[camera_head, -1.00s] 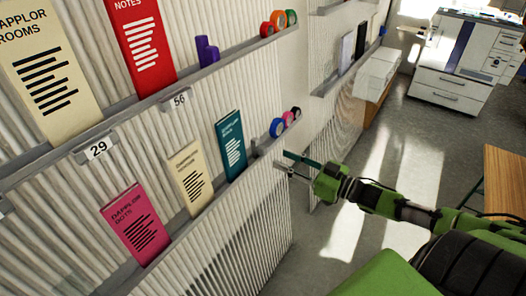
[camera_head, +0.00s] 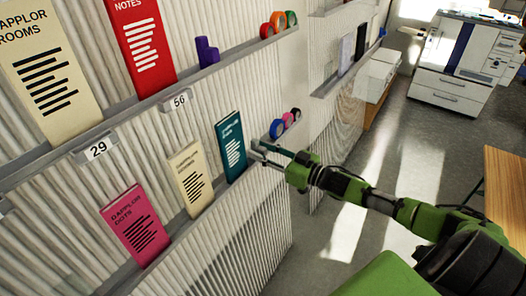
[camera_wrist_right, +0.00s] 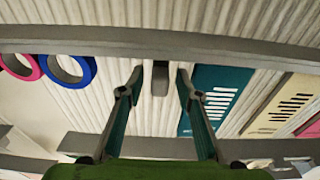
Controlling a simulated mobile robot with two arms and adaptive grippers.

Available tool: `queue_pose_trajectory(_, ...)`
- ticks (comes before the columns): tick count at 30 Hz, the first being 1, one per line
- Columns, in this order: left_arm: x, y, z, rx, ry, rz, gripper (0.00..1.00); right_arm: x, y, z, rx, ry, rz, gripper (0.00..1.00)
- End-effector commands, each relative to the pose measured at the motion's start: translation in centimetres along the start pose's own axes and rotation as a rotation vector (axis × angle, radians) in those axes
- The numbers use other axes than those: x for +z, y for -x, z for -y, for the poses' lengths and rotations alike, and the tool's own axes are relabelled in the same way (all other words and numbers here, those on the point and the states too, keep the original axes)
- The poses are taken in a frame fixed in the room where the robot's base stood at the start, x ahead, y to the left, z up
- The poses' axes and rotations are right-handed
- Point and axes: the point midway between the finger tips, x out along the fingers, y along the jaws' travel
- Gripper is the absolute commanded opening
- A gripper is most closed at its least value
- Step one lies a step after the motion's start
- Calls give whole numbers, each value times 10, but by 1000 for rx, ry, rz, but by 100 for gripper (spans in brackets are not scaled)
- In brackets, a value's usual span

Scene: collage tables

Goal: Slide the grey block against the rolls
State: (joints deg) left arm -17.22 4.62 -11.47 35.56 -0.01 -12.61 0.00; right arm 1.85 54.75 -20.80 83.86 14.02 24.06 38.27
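The grey block (camera_wrist_right: 160,79) is a small upright piece on the lower shelf ledge, in the middle of the right wrist view, which is upside down. My right gripper (camera_wrist_right: 159,84) is open, with one finger on each side of the block and a gap on both sides. In the head view my right gripper (camera_head: 260,152) is at the lower ledge, and I cannot make out the block clearly there. The rolls are a blue roll (camera_head: 277,128), a pink roll (camera_head: 288,119) and a black roll, farther along the same ledge and apart from the block. My left gripper is not in view.
A teal book (camera_head: 231,147) stands close beside the gripper, with a cream book (camera_head: 191,178) and a pink book (camera_head: 136,224) further along. The ledge between block and rolls is clear. The upper shelf holds a purple block (camera_head: 207,51) and more rolls.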

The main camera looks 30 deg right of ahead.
Motion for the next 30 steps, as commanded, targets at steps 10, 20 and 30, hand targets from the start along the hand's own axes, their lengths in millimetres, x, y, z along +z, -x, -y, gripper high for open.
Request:
queue_pose_trajectory(10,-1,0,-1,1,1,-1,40,0,0,0,0,0,0,0)
queue_pose_trajectory(20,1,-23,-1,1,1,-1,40,3,0,-33,1,6,0,0)
queue_pose_trajectory(30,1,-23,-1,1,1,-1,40,0,1,-40,1,0,1,0)
